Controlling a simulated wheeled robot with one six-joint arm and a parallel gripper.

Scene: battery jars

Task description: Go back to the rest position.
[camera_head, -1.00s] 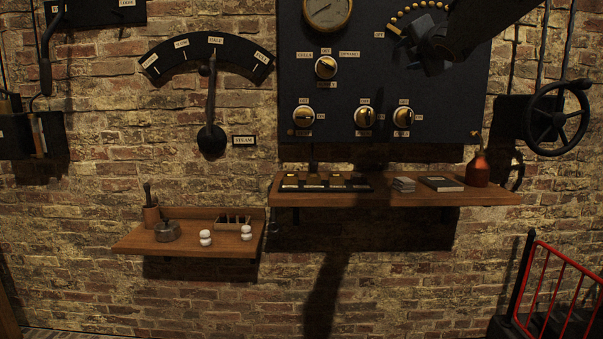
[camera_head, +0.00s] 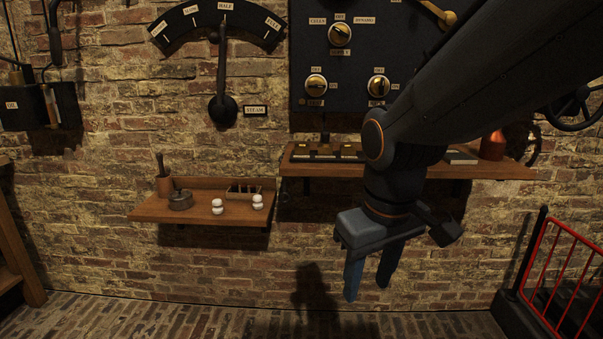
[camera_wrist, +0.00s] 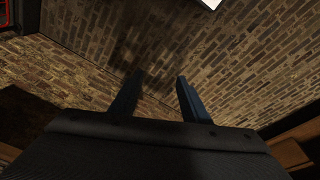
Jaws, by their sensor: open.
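My gripper (camera_head: 367,290) hangs below my arm in the head view, right of centre. Its two blue fingers point down and stand apart with nothing between them. It is in front of the brick wall, lower than both wooden shelves. My arm hides part of the dark control panel (camera_head: 345,80) and part of the right shelf.
The left shelf (camera_head: 150,211) holds a mortar-like pot, small white pieces and a rack. The right shelf (camera_head: 300,168) holds a dark tray and a copper flask (camera_head: 493,146). A red railing (camera_head: 565,268) stands at lower right. The brick floor (camera_head: 150,317) in front is clear.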

